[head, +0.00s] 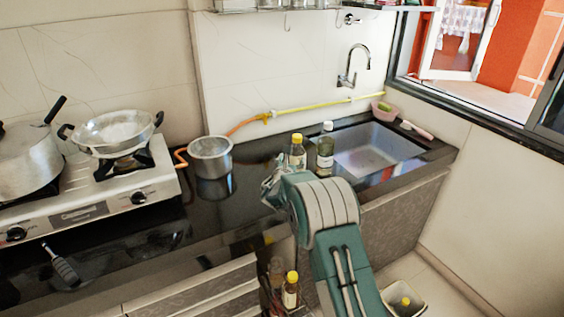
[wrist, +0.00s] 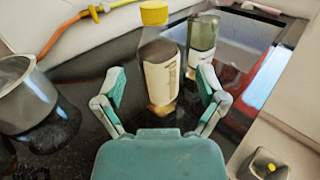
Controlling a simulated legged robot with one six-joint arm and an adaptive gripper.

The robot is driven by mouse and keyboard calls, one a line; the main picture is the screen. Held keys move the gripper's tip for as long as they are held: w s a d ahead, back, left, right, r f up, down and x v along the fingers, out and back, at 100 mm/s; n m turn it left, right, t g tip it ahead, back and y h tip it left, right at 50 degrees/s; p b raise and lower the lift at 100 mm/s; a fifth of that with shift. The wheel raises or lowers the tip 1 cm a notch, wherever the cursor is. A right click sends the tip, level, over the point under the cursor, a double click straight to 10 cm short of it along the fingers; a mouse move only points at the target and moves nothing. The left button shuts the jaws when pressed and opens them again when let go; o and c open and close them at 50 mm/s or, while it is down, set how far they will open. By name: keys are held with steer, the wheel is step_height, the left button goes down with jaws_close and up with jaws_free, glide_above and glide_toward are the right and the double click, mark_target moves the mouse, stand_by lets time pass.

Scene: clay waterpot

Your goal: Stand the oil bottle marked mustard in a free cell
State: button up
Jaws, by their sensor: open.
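A yellow-capped bottle (head: 298,152) with a pale label stands upright on the dark counter, left of the sink. In the wrist view this bottle (wrist: 160,75) is upright between and beyond my fingertips, its label lettering too small to read. A second bottle (head: 325,148), greenish with a pale cap, stands just right of it and also shows in the wrist view (wrist: 202,42). My gripper (head: 272,182) is open and empty, its fingers (wrist: 161,88) spread either side of the yellow-capped bottle. More bottles (head: 290,292) stand low below the counter edge; cells around them cannot be made out.
A steel pot (head: 211,157) stands on the counter to the left, near an orange and yellow hose (head: 310,107). The sink (head: 372,150) lies right. A pale bin (head: 408,290) on the floor holds something yellow-capped. A stove (head: 110,188) with pans is at far left.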

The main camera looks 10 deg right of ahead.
mark_target(296, 144)
steer(key=x, duration=0.5)
steer(key=shift+w+f, duration=0.1)
steer(key=shift+w+a, duration=0.1)
steer(key=shift+w, duration=0.45)
steer(key=shift+w+r, duration=0.2)
steer(key=shift+w, duration=0.5)
steer(key=shift+d+x, duration=0.2)
steer(key=shift+x, duration=0.6)
steer(key=shift+d+x, duration=0.15)
steer(key=shift+x, duration=0.6)
steer(key=shift+r, duration=0.1)
steer(key=shift+a, duration=0.1)
